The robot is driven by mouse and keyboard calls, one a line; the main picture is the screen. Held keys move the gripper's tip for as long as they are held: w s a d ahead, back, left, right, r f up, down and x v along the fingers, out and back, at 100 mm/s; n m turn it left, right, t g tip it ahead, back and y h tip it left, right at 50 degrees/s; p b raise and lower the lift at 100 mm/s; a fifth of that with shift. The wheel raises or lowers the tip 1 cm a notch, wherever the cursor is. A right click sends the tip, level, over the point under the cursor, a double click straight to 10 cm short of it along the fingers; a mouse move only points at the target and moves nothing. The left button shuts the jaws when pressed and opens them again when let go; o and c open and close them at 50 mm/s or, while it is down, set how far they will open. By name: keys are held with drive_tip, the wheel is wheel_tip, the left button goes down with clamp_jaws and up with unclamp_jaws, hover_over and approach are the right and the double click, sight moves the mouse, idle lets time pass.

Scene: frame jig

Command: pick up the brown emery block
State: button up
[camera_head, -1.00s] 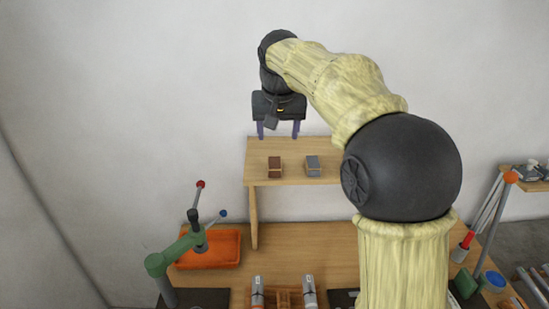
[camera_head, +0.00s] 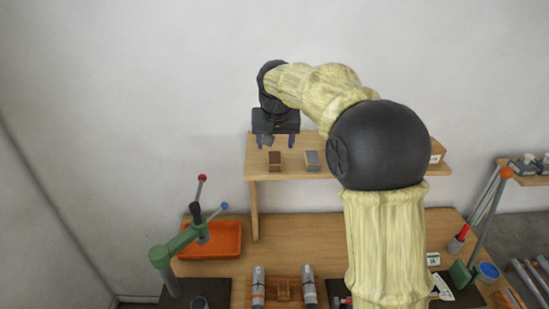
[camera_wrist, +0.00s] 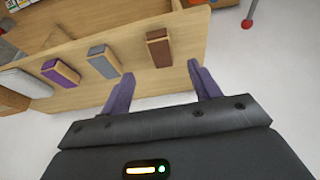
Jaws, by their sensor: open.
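The brown emery block (camera_head: 275,161) stands on the raised wooden shelf (camera_head: 264,172), near its left end. It is a small block with a dark brown upper face and lighter wooden sides. In the wrist view the brown block (camera_wrist: 159,48) lies ahead of my gripper (camera_wrist: 160,72), roughly in line with the gap between the purple fingers. My gripper (camera_head: 275,142) is open and empty, close to the block but apart from it. How high the fingertips are above the shelf is hard to tell.
A grey-topped block (camera_head: 312,159) stands just right of the brown one. The wrist view shows a purple-topped block (camera_wrist: 61,72) and a light grey block (camera_wrist: 25,83) further along. Below are an orange tray (camera_head: 215,240) and a green jointed stand (camera_head: 178,243).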

sight(275, 158)
drive_tip(key=shift+p+x, duration=0.55)
drive_tip(key=shift+x, duration=1.45)
drive_tip(key=shift+w, duration=0.1)
drive_tip(key=shift+w+f+p, duration=0.4)
drive_tip(key=shift+f+p, duration=0.05)
drive_tip(key=shift+p, duration=0.45)
drive_tip(key=p+x, duration=0.2)
drive_tip(key=x, duration=0.1)
drive_tip(key=shift+w+a, duration=0.1)
drive_tip(key=shift+w, duration=0.15)
drive_tip(key=shift+f, duration=0.4)
drive_tip(key=shift+w, duration=0.15)
